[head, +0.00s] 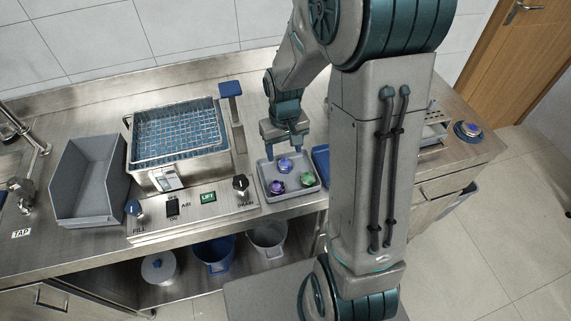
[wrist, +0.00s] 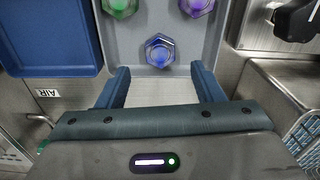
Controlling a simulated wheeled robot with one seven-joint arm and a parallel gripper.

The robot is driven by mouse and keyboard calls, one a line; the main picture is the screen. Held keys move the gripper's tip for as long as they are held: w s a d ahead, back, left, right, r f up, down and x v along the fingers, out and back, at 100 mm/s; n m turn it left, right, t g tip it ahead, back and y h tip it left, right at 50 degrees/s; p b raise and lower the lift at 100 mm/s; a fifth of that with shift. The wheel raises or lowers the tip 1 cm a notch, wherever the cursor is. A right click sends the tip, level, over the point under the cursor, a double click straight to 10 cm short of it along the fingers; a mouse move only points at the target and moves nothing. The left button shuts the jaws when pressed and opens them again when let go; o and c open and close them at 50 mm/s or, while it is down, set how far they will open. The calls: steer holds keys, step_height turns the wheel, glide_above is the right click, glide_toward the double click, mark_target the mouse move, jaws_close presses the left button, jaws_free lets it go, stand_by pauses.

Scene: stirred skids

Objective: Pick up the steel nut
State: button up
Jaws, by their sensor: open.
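A grey tray (head: 268,173) holds three small hexagonal pieces with coloured centres: one blue (head: 285,165), one purple (head: 277,187) and one green (head: 307,180). I cannot tell for sure which is the steel nut. In the wrist view the blue-centred piece (wrist: 160,51) has a greyish hexagonal rim and lies just beyond my fingertips, roughly midway between them. The green piece (wrist: 120,6) and purple piece (wrist: 197,6) are cut by the top edge. My gripper (wrist: 164,84) is open and empty, over the tray; it also shows in the head view (head: 285,153).
A blue tray (head: 321,162) stands right beside the grey one, partly behind my arm. To the left are a control panel (head: 222,205), a steel tank with a mesh basket (head: 180,125) and a grey bin (head: 92,180).

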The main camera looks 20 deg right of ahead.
mark_target(285, 163)
steer(key=shift+s+f+p, duration=0.15)
steer(key=shift+f+p, duration=0.1)
steer(key=shift+f, duration=0.95)
steer(key=shift+s+f+p, duration=0.1)
steer(key=shift+f+p, duration=0.1)
steer(key=shift+f, duration=0.95)
steer(key=c, duration=1.1)
steer(key=shift+r, duration=0.15)
